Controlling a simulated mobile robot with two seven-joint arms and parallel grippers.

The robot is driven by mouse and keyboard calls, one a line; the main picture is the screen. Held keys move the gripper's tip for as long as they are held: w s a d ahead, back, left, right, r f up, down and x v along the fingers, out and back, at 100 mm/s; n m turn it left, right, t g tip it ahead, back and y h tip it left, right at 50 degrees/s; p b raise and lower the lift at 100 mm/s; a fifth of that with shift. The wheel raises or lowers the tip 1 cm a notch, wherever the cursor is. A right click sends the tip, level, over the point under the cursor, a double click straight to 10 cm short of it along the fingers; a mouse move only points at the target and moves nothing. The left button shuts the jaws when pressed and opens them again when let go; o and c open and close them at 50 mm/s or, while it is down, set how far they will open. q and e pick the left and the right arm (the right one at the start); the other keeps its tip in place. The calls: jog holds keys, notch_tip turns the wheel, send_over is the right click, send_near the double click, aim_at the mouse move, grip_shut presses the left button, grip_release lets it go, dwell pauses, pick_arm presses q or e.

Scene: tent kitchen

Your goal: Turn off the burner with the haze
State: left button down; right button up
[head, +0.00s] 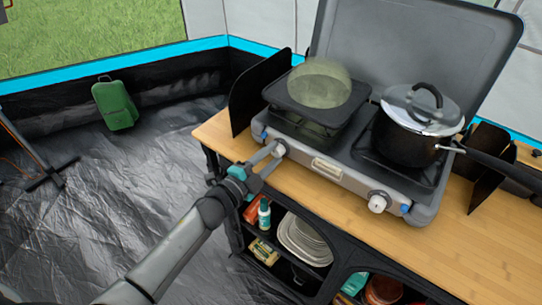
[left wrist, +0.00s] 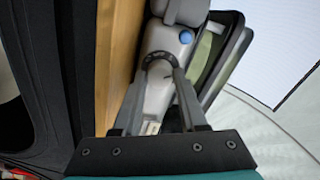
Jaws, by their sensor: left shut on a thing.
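A two-burner grey camping stove (head: 345,182) stands on a wooden counter with its lid up. A pale green, see-through haze (head: 320,84) sits over the left burner. The left knob (head: 279,149) is on the stove's front, below that burner; it also shows in the left wrist view (left wrist: 158,60). My left gripper (head: 272,153) reaches in from the left and is shut on the left knob. In the left wrist view its two fingers (left wrist: 158,75) are on either side of the knob. The right knob (head: 377,202) is free. My right gripper is not in view.
A lidded dark pot (head: 405,138) stands on the right burner, its handle pointing right. Dark windscreen panels (head: 255,92) flank the stove. The wooden counter (head: 440,235) is bare in front. Shelves with plates (head: 302,240) are below.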

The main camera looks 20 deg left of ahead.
pick_arm(q)
jog(key=m+b, duration=0.1)
jog(key=m, duration=0.5)
jog(key=shift+y, duration=0.3)
dwell(0.4)
jog(key=shift+c, duration=2.2)
grip_release()
